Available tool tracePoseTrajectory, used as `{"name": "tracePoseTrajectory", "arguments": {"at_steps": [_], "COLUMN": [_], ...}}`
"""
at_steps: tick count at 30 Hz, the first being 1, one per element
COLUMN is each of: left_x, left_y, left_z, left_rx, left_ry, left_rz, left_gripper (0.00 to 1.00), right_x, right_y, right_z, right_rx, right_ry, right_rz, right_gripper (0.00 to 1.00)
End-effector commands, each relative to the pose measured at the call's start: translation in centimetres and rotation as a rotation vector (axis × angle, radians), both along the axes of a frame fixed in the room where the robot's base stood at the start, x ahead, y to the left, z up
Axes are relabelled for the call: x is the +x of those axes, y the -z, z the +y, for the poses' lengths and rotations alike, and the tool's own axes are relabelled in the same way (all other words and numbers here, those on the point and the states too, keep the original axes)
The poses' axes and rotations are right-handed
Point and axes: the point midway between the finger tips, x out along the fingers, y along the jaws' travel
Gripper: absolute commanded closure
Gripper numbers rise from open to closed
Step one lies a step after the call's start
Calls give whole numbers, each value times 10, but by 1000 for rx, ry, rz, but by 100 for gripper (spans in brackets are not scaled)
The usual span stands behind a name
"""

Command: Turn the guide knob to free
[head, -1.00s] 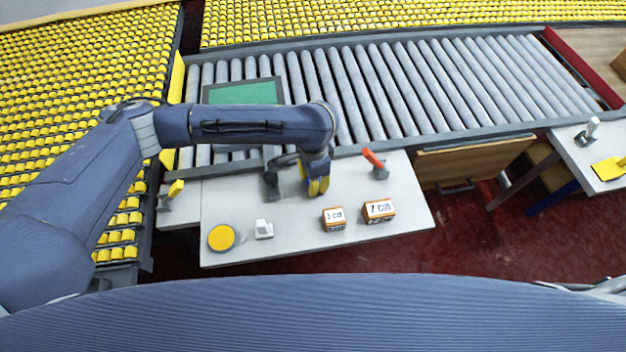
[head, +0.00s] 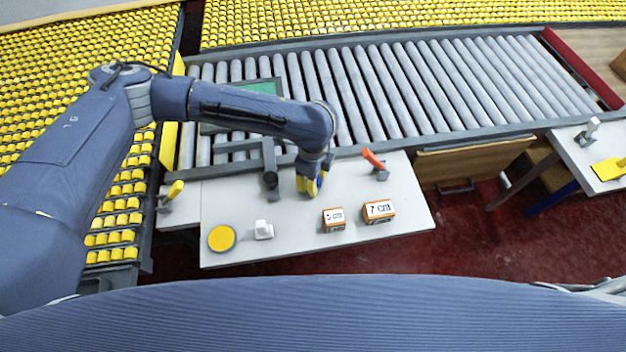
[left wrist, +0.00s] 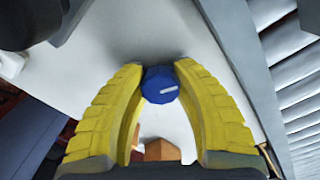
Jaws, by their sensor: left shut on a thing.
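The guide knob (left wrist: 158,84) is a blue, faceted knob with a short white line on its face. In the left wrist view the line lies nearly crosswise, toward the right finger. My left gripper (left wrist: 161,68) has its two yellow fingers shut on the knob, one tip on each side. In the head view my left gripper (head: 310,186) points down at the white table (head: 380,240), near its back edge, and hides most of the knob. A dark grey bracket (head: 269,165) stands just left of it. My right gripper is not in view.
An orange-red lever (head: 373,158) stands close right of the gripper. Two orange-and-white boxes (head: 334,219) (head: 379,210), a white block (head: 263,230) and a yellow disc (head: 221,238) sit toward the front. The roller conveyor (head: 420,85) runs behind, with a green panel (head: 262,88).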

Motion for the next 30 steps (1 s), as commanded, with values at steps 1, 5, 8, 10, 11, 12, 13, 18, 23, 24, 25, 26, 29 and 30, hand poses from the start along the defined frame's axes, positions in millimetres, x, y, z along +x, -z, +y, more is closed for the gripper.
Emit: {"name": "tracePoseTrajectory", "arguments": {"at_steps": [1,5,8,10,11,12,13,18,23,24,25,26,29,30], "left_x": [1,2,2,3,3,3,3,3,4,4,4,4,4,4], "left_y": [1,1,1,1,1,1,1,1,1,1,1,1,1,1], "left_z": [2,2,2,2,2,2,2,1,1,1,0,0,0,0], "left_rx": [6,7,7,7,7,7,6,7,7,7,8,8,8,7], "left_ry": [42,165,260,327,355,392,421,582,733,770,798,825,911,943], "left_rz": [-2,-2,-1,-2,-2,-2,-2,-2,-2,-2,-2,-2,-2,-2], "left_gripper": [100,100,100,100,100,100,100,100,100,100,100,100,100,100], "right_x": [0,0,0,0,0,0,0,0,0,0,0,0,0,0], "right_y": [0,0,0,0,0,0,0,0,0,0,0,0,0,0], "right_z": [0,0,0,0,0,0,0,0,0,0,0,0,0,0], "right_rx": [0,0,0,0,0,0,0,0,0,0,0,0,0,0], "right_ry": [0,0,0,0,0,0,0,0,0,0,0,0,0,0], "right_rz": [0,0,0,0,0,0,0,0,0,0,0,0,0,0], "right_gripper": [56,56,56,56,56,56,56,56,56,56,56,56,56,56]}}
